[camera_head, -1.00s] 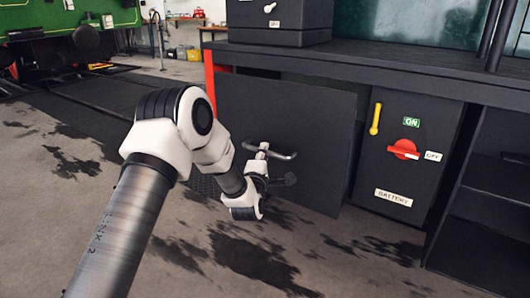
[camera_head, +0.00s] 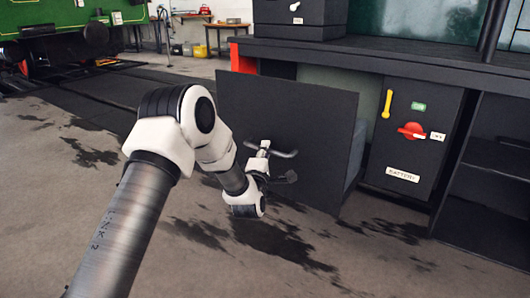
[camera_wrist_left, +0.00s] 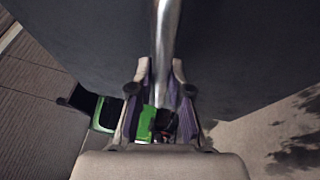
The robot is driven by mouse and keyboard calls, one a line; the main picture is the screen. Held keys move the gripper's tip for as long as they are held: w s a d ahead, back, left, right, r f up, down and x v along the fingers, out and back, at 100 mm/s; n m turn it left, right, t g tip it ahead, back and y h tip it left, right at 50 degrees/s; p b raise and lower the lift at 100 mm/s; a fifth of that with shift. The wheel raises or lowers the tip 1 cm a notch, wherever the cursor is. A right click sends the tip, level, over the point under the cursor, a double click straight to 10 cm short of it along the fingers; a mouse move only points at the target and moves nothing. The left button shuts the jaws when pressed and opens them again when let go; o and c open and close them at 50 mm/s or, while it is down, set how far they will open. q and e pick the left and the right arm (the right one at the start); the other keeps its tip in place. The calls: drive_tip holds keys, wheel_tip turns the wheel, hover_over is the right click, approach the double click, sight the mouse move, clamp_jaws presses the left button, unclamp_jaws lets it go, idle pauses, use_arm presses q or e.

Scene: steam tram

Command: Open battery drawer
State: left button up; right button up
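The battery drawer has a flat dark front panel (camera_head: 315,110) and stands pulled out from under the bench, with a blue-grey side (camera_head: 357,150) showing behind it. A metal bar handle (camera_head: 285,154) is on its front. My left gripper (camera_head: 262,165) is at this handle. In the left wrist view the handle (camera_wrist_left: 166,25) runs between the two fingers of my left gripper (camera_wrist_left: 158,72), which are closed in on it. The drawer's inside is hidden behind the front. My right gripper is not in view.
Right of the drawer is a dark panel (camera_head: 413,150) with a BATTERY label (camera_head: 402,174), a red switch (camera_head: 412,131) and a yellow handle (camera_head: 387,104). A dark bench (camera_head: 400,60) overhangs both. Stained floor in front is clear. A green vehicle (camera_head: 60,15) stands far left.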

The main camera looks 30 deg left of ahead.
use_arm(q)
drive_tip(key=shift+o, duration=1.1)
drive_tip(key=shift+s+a, duration=0.1)
drive_tip(key=v, duration=1.2)
drive_tip(key=shift+f, duration=0.1)
